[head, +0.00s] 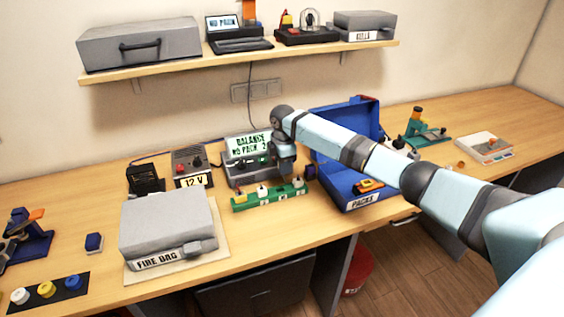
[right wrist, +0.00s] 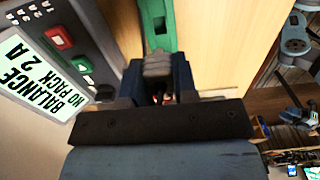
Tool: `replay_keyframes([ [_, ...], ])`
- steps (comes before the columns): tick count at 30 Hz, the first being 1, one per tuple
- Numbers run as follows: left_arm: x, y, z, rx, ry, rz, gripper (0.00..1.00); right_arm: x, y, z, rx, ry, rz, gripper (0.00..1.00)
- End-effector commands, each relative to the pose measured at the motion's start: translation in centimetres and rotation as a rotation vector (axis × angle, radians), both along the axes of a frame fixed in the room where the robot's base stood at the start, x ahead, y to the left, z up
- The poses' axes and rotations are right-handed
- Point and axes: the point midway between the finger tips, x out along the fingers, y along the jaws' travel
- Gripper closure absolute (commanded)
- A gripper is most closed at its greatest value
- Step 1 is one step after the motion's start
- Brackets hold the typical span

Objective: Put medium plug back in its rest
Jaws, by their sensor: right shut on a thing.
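The green rest (head: 270,200) is a long strip on the table, with several small white and yellow-topped pieces on it. My right gripper (head: 287,170) points down just above the rest's right half, in front of the charger. In the right wrist view my right gripper (right wrist: 160,85) is shut on a small plug, mostly hidden between the fingers; a bit of red shows there. I cannot read the plug's size. The green rest (right wrist: 158,28) runs away beyond the fingertips. Whether the plug touches the rest cannot be told. My left gripper is not in view.
The charger (head: 247,171) reads "BALANCE NO PACK 2 A" close behind my gripper. The blue PACKS case (head: 345,135) stands open at right, and the grey FIRE BAG box (head: 168,225) at left front. A 12 V supply (head: 190,166) stands behind. A shelf (head: 240,61) hangs above.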

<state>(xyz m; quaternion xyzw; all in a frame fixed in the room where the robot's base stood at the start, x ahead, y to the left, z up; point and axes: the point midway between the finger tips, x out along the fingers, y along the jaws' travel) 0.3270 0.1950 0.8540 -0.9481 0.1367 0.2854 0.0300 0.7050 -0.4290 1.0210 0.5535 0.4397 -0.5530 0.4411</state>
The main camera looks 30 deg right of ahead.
Motion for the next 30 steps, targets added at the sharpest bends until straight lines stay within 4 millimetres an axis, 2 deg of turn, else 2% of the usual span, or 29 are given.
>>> replay_keyframes([
  [16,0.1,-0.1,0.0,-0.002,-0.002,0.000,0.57,0.2,-0.3,-0.5,-0.002,0.001,-0.010,0.96],
  [24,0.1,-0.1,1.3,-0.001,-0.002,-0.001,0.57,0.2,-0.3,-0.2,-0.003,0.002,-0.010,0.96],
  [30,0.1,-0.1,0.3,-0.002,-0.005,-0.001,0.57,0.2,-0.2,-2.4,-0.002,0.003,-0.010,0.96],
])
